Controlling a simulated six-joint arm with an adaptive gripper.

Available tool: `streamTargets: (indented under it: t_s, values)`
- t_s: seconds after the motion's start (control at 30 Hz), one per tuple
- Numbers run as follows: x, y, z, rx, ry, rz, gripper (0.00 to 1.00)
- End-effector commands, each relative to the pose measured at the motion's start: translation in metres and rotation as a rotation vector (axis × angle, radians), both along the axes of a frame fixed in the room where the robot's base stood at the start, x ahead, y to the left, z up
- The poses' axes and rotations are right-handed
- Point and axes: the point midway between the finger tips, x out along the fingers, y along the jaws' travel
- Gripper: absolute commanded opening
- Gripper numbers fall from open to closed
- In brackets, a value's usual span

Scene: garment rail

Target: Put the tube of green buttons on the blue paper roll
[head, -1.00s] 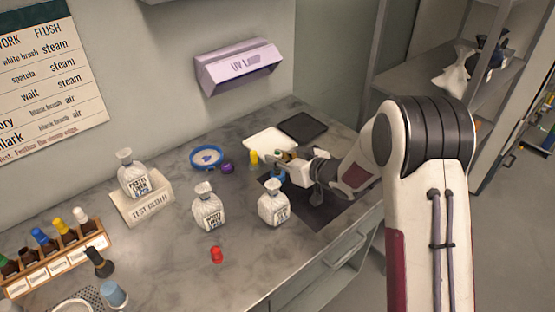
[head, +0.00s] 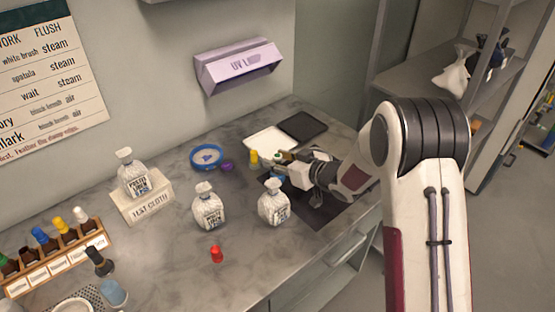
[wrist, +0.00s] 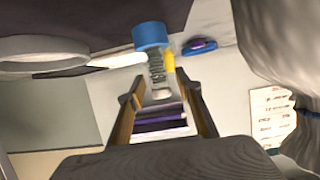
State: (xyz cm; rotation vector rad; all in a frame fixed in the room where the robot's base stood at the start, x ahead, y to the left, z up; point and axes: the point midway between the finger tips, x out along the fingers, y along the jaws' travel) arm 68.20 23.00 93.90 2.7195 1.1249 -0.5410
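In the wrist view, a clear tube-like thing with grey-green contents (wrist: 157,75) and a blue end (wrist: 150,35) is in front of my gripper. I cannot tell whether it is the tube of green buttons. My gripper (wrist: 164,92) has its fingers spread, with a gap on both sides of this thing. In the head view, my gripper (head: 282,163) is low over the counter beside a small green-topped thing (head: 277,156), partly hidden by the fingers. A light blue cylinder (head: 114,294) stands at the lower left; I cannot tell whether it is the paper roll.
A yellow piece (head: 253,157), a purple piece (head: 227,167) and a blue round dish (head: 206,157) are left of my gripper. White bags (head: 208,208) (head: 273,204) stand in front. A red piece (head: 216,254) lies nearer. A bottle rack (head: 60,262) is at left.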

Motion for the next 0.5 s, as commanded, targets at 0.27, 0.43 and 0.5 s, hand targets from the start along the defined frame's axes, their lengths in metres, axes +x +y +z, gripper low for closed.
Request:
streamTargets:
  t_s: [0.27,0.43,0.5]
  values:
    - [-0.004,-0.004,0.005,-0.001,-0.001,0.0,0.35]
    - [-0.014,-0.015,0.012,0.0,0.0,-0.002,0.35]
    - [-0.019,-0.021,0.015,0.0,0.0,-0.002,0.35]
